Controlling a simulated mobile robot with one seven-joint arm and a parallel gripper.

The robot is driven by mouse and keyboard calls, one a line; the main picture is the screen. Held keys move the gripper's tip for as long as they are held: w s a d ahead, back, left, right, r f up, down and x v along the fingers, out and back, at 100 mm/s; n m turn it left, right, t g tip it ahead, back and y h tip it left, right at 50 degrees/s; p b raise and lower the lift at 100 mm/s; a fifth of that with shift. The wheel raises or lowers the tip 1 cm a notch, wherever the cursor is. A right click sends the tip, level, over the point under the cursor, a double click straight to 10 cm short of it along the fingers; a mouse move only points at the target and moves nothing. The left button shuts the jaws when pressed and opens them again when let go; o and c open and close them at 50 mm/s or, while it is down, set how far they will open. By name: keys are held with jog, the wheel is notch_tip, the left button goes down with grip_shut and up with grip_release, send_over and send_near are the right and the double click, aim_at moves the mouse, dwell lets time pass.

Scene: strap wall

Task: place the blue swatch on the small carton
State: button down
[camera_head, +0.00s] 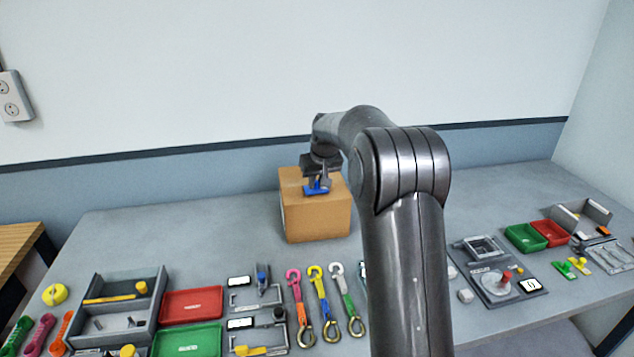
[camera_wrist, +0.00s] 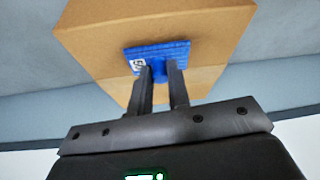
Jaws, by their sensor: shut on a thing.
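The blue swatch (camera_head: 315,191) is a small flat blue piece with a white printed mark, seen clearly in the wrist view (camera_wrist: 170,53). My gripper (camera_head: 319,182) is shut on it, with both fingers against its near side in the wrist view (camera_wrist: 160,72). The small carton (camera_head: 318,222) is a plain brown box on the table. The swatch is at the carton's top face, and the carton fills the space behind it in the wrist view (camera_wrist: 90,38). I cannot tell whether the swatch touches the carton or is just above it.
Red (camera_head: 192,303) and green (camera_head: 188,341) trays, a grey divided box (camera_head: 112,312) and several coloured straps with hooks (camera_head: 322,308) lie along the front. Small red and green bins (camera_head: 525,237) stand at the right. The table around the carton is clear.

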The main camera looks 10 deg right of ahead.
jog(key=shift+f, duration=0.2)
jog(key=shift+f, duration=0.1)
jog(key=c, duration=1.4)
grip_release()
jog(key=shift+o, duration=0.2)
